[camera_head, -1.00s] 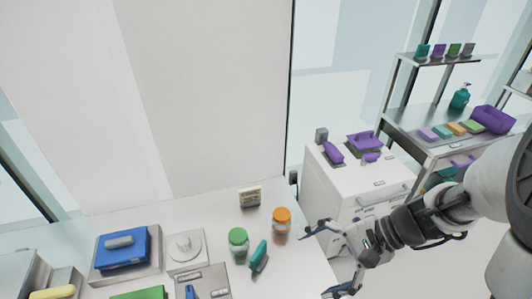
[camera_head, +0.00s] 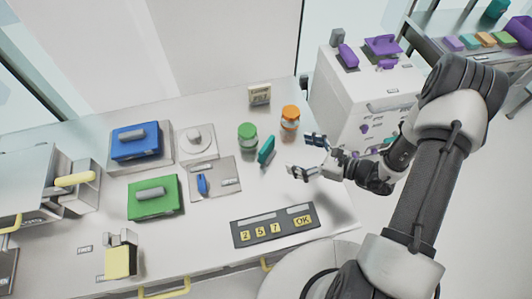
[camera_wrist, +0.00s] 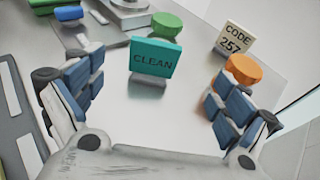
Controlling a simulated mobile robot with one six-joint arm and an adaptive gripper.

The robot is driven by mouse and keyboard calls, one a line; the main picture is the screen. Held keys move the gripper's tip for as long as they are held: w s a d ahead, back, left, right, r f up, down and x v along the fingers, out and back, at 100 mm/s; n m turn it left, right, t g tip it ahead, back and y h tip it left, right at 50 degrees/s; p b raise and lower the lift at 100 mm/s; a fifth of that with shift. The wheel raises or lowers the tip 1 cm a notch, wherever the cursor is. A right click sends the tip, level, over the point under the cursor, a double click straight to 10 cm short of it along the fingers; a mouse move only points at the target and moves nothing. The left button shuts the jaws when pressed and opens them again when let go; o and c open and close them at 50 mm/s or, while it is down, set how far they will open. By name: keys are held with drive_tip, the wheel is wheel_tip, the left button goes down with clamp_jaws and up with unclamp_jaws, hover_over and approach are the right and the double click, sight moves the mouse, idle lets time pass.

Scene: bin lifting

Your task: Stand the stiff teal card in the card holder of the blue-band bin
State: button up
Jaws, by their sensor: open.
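The teal card (camera_head: 266,150) stands on the white counter. In the wrist view, the teal card (camera_wrist: 152,58) faces me, reads CLEAN and lies ahead between my fingers. My gripper (camera_head: 308,154) is open and empty to the right of the card, a short gap away. In the wrist view, my gripper (camera_wrist: 155,98) shows its two blue-padded fingers spread wide, with the card beyond their tips. I cannot make out a bin with a blue band or its card holder in these views.
A green-lidded jar (camera_head: 247,136) and an orange-lidded jar (camera_head: 289,122) stand close to the card. A CODE 257 sign (camera_head: 260,95) is behind them. A keypad (camera_head: 274,226) lies nearer the front edge. Blue (camera_head: 135,142) and green (camera_head: 153,196) handled blocks are left.

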sight(269, 146)
drive_tip(key=x, duration=0.6)
drive_tip(key=shift+w+a+f+b, duration=0.1)
drive_tip(key=shift+a+b, duration=0.25)
drive_tip(key=b+x, duration=0.1)
drive_tip(key=x, duration=0.4)
drive_tip(key=shift+a+f, duration=0.2)
drive_tip(key=shift+c, duration=0.3)
drive_tip(key=c, duration=1.2)
drive_tip(key=shift+r, duration=0.15)
